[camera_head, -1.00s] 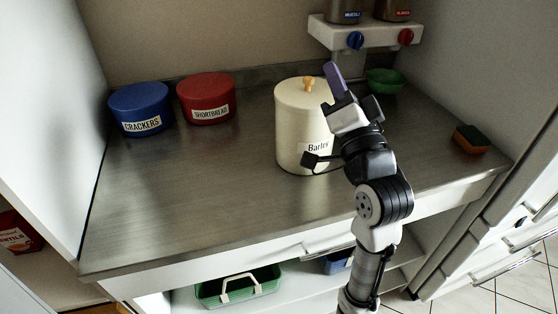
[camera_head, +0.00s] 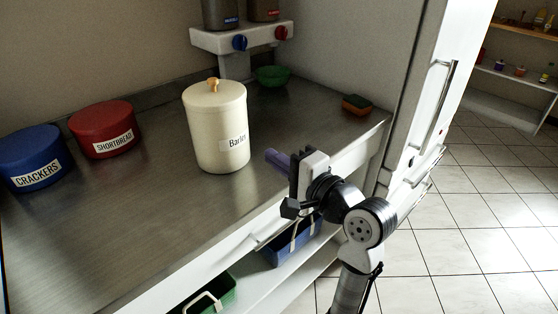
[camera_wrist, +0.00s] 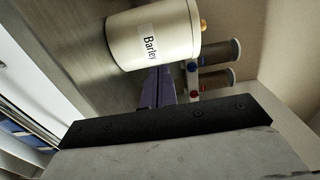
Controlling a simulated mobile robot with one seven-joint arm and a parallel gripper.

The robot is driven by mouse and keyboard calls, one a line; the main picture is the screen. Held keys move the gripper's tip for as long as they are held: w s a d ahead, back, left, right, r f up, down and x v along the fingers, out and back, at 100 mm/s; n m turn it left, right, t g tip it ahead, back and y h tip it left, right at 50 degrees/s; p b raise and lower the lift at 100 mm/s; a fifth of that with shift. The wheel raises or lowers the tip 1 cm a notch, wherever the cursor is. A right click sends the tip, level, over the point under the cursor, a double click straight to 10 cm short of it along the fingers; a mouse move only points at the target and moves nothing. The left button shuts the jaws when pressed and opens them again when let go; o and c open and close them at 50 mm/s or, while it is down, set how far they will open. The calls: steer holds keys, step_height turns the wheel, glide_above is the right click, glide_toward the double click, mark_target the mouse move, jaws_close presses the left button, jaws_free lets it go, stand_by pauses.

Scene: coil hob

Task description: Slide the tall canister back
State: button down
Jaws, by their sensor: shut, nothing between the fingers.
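The tall canister (camera_head: 216,128) is cream with an orange knob on its lid and a label reading Barley. It stands upright on the metal counter, toward the front. My gripper (camera_head: 271,155) is shut and empty, to the right of the canister near the counter's front edge. In the head view a gap shows between the purple fingers and the canister. In the wrist view the canister (camera_wrist: 153,36) lies just beyond the shut fingertips (camera_wrist: 158,72); I cannot tell the exact distance there.
A red shortbread tin (camera_head: 102,130) and a blue crackers tin (camera_head: 36,158) stand left. A green bowl (camera_head: 272,76) sits behind, by the dispenser (camera_head: 240,38). A sponge (camera_head: 356,105) lies at the right. The counter (camera_head: 130,215) is clear in front and left of the canister.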

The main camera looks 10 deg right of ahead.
mark_target(236, 133)
steer(key=p+x, duration=0.1)
steer(key=x, duration=0.8)
steer(key=shift+w+a+p, duration=0.25)
steer(key=shift+p, duration=0.1)
